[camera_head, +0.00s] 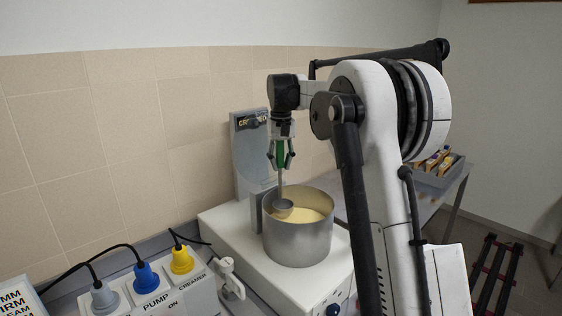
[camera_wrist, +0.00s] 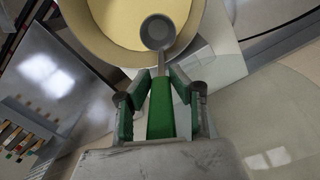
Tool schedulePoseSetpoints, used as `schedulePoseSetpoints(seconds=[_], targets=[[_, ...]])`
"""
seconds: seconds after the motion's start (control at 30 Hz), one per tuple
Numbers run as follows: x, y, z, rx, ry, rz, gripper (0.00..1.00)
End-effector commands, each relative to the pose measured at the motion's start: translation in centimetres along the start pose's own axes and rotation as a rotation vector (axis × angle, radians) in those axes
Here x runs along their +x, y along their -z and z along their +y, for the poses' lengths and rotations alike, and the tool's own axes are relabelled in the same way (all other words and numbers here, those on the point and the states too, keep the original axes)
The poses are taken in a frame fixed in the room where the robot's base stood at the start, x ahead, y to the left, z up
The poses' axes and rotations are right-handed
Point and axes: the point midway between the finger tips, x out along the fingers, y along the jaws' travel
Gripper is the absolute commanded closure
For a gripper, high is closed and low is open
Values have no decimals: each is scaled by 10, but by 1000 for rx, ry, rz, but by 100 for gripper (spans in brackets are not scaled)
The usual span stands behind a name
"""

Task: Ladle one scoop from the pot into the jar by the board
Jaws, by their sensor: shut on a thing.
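A steel pot (camera_head: 297,240) holding a pale yellow liquid (camera_head: 308,215) stands on a white machine. My gripper (camera_head: 281,163) is above the pot and shut on the green handle of a ladle (camera_head: 284,207). The ladle hangs upright, its bowl at the pot's mouth near the left inner wall. In the wrist view the green handle (camera_wrist: 161,108) runs between my gripper's fingers (camera_wrist: 160,88), and the grey bowl (camera_wrist: 158,31) shows over the yellow liquid by the rim of the pot (camera_wrist: 100,45). The bowl looks empty there. I cannot make out the jar or the board in either view.
A grey upright panel (camera_head: 252,150) stands behind the pot against the tiled wall. A socket box with several coloured plugs (camera_head: 147,278) is at the lower left. A grey bin of small packages (camera_head: 437,168) sits on the table at the right.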

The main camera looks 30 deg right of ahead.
Motion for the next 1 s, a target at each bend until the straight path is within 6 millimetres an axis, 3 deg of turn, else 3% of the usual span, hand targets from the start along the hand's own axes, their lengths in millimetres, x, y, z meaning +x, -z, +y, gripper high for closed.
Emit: schedulePoseSetpoints(seconds=[1.0], targets=[[69,0,0,0,0,0,100]])
